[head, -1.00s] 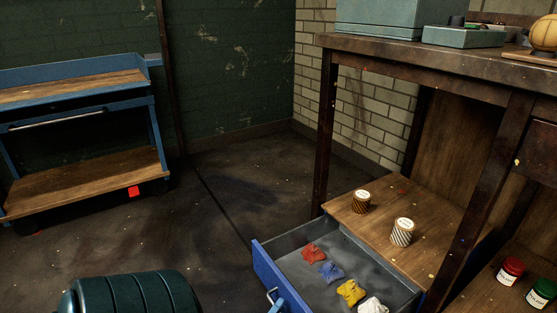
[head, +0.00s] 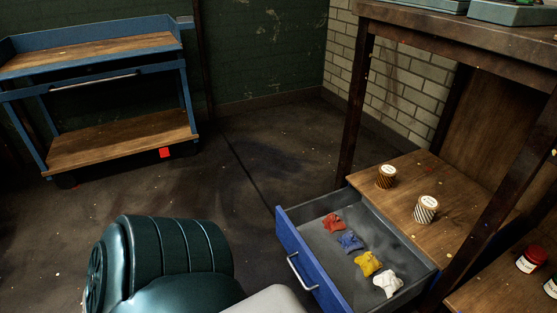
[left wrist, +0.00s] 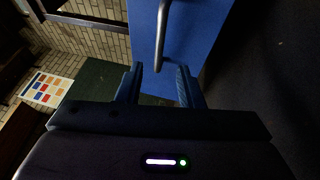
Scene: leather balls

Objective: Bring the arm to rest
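My left gripper (left wrist: 160,72) shows only in the left wrist view. Its two dark blue fingers are apart, with no object held between them. The metal handle (left wrist: 162,35) of the blue drawer front (left wrist: 190,30) lies at the fingertips; I cannot tell if they touch it. In the head view the blue drawer (head: 305,260) stands pulled open, with its handle (head: 301,272) on the front. My green arm housing fills the bottom left there, and the left gripper itself is out of that view. My right gripper is in neither view.
In the drawer lie red (head: 333,222), blue (head: 350,242), yellow (head: 368,263) and white (head: 387,284) crumpled pieces. Two tins (head: 386,176) stand on the wooden shelf (head: 405,165) behind. A blue cart (head: 120,140) stands at left.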

